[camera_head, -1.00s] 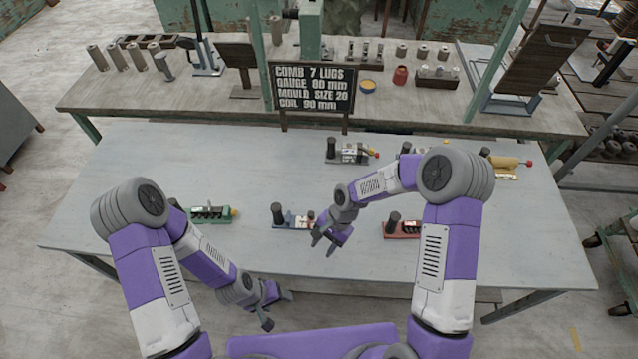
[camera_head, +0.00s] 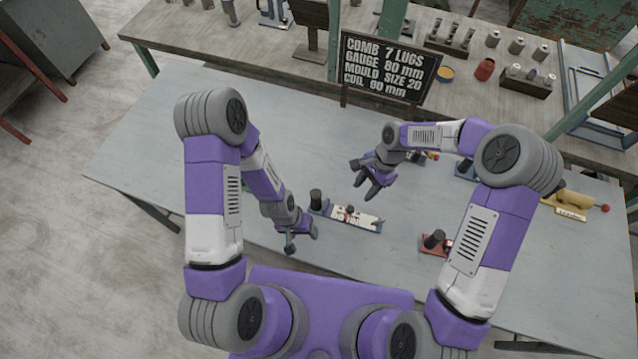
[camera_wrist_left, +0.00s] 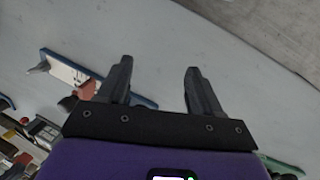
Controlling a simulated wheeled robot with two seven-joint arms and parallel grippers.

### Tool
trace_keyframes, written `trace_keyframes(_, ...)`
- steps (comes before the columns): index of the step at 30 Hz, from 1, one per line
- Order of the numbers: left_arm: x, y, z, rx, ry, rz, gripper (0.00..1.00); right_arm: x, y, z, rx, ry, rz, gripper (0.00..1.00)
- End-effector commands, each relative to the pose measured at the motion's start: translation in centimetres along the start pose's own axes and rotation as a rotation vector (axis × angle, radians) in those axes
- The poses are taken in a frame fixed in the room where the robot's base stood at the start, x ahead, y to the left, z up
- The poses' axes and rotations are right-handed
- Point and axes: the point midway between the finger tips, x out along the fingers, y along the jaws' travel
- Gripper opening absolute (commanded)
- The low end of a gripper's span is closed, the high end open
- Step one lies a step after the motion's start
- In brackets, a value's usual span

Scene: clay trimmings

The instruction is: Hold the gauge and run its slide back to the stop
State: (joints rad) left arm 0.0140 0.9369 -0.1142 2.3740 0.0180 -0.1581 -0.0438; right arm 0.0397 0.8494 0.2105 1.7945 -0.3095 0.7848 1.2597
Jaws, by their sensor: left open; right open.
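A blue-based device (camera_head: 368,223) with a white plate, small red parts and a black post at its left end lies on the grey table in the head view; I take it for the gauge. The left wrist view shows its blue edge and white plate (camera_wrist_left: 70,72) left of the fingers, partly hidden behind one finger. My left gripper (camera_head: 301,240) is open and empty, near the left end of the device; its two spread fingers (camera_wrist_left: 158,72) show bare table between them. My right gripper (camera_head: 366,186) is open and empty, behind the device and apart from it.
A red-based device (camera_head: 434,243) stands to the right, partly behind my right arm. A yellow piece (camera_head: 570,200) lies farther right. A green edge (camera_wrist_left: 282,165) shows in the left wrist view. A lettered sign (camera_head: 388,68) stands at the back. The table's left part is clear.

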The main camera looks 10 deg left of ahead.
Motion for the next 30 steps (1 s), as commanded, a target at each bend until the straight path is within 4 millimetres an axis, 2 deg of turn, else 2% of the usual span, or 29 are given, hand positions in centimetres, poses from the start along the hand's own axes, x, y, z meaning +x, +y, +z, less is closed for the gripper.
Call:
trace_keyframes(1,-0.5,0.2,-1.4,0.054,0.002,-0.031,0.65,0.0,0.0,0.0,0.0,0.0,0.0,0.43)
trace_keyframes(9,-4.2,1.8,-7.2,0.277,-0.02,-0.172,0.65,0.0,0.0,0.0,0.0,0.0,0.0,0.43)
trace_keyframes(15,-7.2,3.9,-10.0,0.383,-0.022,-0.234,0.65,0.0,0.0,0.0,0.0,0.0,0.0,0.43)
trace_keyframes(19,-8.3,4.6,-10.7,0.414,-0.023,-0.253,0.65,0.0,0.0,0.0,0.0,0.0,0.0,0.43)
trace_keyframes(23,-8.1,4.7,-10.9,0.422,-0.027,-0.259,0.65,0.0,0.0,0.0,0.0,0.0,0.0,0.43)
trace_keyframes(30,-4.7,3.8,-11.0,0.422,-0.029,-0.259,0.65,0.0,0.0,0.0,0.0,0.0,0.0,0.43)
